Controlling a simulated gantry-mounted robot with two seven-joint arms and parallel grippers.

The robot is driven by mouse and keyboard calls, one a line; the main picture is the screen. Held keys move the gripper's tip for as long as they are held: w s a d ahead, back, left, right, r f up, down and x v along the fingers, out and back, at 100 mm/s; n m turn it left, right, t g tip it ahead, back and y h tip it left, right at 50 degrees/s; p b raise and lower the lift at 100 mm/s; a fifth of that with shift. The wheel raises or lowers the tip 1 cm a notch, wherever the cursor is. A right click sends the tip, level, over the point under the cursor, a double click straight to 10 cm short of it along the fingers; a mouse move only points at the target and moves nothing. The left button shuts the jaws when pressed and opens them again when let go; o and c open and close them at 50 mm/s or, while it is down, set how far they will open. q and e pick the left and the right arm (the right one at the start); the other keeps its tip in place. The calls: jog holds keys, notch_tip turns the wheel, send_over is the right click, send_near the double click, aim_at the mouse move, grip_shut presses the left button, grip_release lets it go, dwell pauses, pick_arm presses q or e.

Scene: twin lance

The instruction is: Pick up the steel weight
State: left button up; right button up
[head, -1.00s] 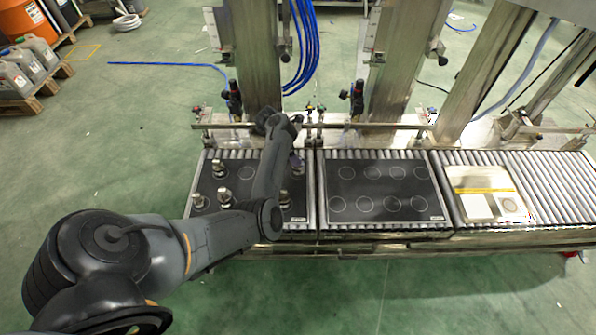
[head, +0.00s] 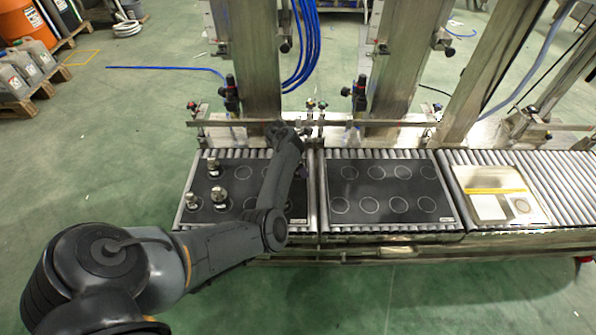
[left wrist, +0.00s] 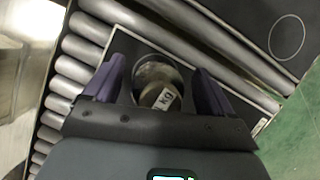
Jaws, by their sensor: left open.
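A round steel weight (left wrist: 160,92) with a "KG" label shows in the left wrist view. It stands between the two purple fingers of my left gripper (left wrist: 159,66), which is open. I cannot tell whether either finger touches it. In the head view my left arm reaches over the right part of the left black mat (head: 240,211); the gripper is mostly hidden behind it, with a bit of purple finger showing.
A second black mat (head: 385,190) with several printed circles is empty. A shallow tray (head: 531,207) with flat pieces sits on the rollers to the right. Steel posts and a rail (head: 400,123) stand behind the conveyor.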

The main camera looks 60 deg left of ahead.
pick_arm(q)
jog(key=shift+c, duration=0.3)
grip_shut()
jog(key=shift+r, duration=0.1)
dwell(0.4)
